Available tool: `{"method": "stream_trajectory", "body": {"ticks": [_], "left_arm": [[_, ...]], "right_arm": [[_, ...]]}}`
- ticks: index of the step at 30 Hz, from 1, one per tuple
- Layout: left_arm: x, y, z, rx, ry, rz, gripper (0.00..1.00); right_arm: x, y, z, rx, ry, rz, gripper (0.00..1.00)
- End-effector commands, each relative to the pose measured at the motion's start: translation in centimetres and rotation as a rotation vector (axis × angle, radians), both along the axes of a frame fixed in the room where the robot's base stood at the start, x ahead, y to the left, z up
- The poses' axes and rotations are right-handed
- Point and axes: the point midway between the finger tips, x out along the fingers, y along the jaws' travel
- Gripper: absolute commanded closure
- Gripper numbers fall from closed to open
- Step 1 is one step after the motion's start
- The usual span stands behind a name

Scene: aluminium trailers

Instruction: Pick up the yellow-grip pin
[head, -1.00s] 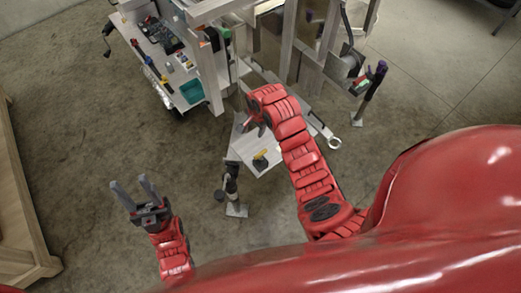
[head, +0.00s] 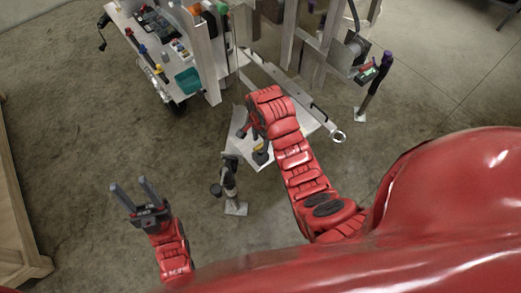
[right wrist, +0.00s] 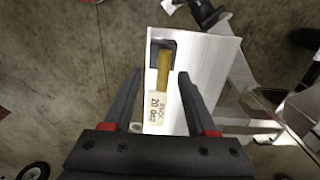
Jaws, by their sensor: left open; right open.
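The yellow-grip pin (right wrist: 164,68) lies on a pale metal plate (right wrist: 215,60) in the right wrist view, its dark end in a grey holder or block at the far side. A label reading "20 deg" (right wrist: 157,108) is at its near end. My right gripper (right wrist: 155,80) is open, its two fingers on either side of the pin and apart from it in the picture; I cannot tell its height above the plate. In the head view the right gripper (head: 249,131) partly covers the pin (head: 261,148). My left gripper (head: 134,190) is open and empty above the floor at the left.
A trailer shelf with tools and a teal bin (head: 187,80) stands at the upper left. A dark jack stand (head: 230,180) is just left of the plate. A wooden frame (head: 15,215) is at the left edge. The floor between is clear.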

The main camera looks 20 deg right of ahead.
Motion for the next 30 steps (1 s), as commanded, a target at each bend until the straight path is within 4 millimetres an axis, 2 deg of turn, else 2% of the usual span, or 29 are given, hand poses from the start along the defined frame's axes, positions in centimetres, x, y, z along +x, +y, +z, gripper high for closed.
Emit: {"method": "stream_trajectory", "body": {"ticks": [5,11,18,27,30], "left_arm": [[0.0,0.0,0.8,0.0,0.0,0.0,0.5],[0.0,0.0,1.8,0.0,0.0,0.0,0.5],[0.0,0.0,2.2,0.0,0.0,0.0,0.5],[0.0,0.0,2.1,0.0,0.0,0.0,0.5],[0.0,0.0,2.1,0.0,0.0,0.0,0.5]], "right_arm": [[0.2,0.0,-0.7,0.0,0.001,0.0,0.43],[0.6,-0.2,-2.8,-0.001,0.002,0.001,0.43],[0.6,-0.2,-5.0,0.0,0.002,0.001,0.43],[0.6,-0.2,-5.3,0.0,-0.001,0.001,0.43],[0.6,-0.2,-5.3,-0.001,-0.001,0.001,0.6]]}}
